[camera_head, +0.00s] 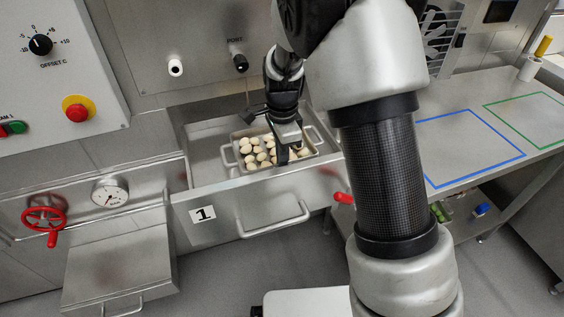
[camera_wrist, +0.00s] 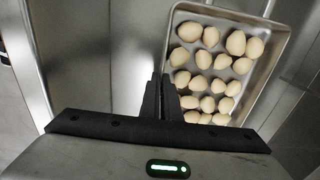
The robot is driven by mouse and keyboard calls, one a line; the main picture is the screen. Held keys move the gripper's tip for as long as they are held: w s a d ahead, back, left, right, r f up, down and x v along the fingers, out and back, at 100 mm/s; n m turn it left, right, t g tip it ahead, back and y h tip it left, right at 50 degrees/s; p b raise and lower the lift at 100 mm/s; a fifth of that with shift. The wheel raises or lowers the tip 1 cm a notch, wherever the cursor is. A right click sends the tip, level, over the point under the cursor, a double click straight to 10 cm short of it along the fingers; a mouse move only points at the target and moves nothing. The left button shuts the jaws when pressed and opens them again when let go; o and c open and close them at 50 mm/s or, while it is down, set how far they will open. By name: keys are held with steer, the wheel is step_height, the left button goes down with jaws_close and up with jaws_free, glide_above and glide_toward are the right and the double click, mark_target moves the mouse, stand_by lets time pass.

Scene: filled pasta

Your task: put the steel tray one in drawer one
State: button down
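The steel tray one (camera_head: 236,164) holds several rows of pale round filled pasta pieces. It is within the walls of the pulled-out drawer one (camera_head: 225,213), towards the right side; I cannot tell whether it rests on the drawer floor. My gripper (camera_head: 283,158) points down at the tray, its fingers hiding part of the pasta. In the wrist view the tray (camera_wrist: 275,28) is at the upper right. My gripper's fingers (camera_wrist: 161,78) are close together at the tray's left rim and look shut on it. Their contact is partly hidden.
Drawer one's front carries a "1" label and a bar handle (camera_head: 276,222). Bare drawer floor (camera_head: 205,150) shows left of the tray. A counter with blue (camera_head: 468,148) and green (camera_head: 530,118) outlines is at right. A red valve wheel (camera_head: 44,219) is at left.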

steer(key=shift+w+f, duration=0.1)
steer(key=shift+f, duration=0.05)
steer(key=c, duration=2.4)
jaws_free()
steer(key=o, duration=0.4)
step_height(320, 180, up, 12)
steer(key=p, duration=0.3)
steer(key=s+d+r+n+t+y, duration=0.1)
steer(key=s+d+r+n, duration=0.2)
steer(key=s+r, duration=0.2)
steer(key=s+d+r+n+t, duration=0.1)
steer(key=s+d+r+n, duration=0.25)
steer(key=r, duration=0.25)
steer(key=s+d+r+n+t+h, duration=0.1)
steer(key=s+d+n+t, duration=0.2)
steer(key=s+n, duration=0.5)
steer(key=shift+s+d+r+t, duration=0.35)
steer(key=shift+s+d, duration=0.25)
steer(key=shift+s, duration=2.5)
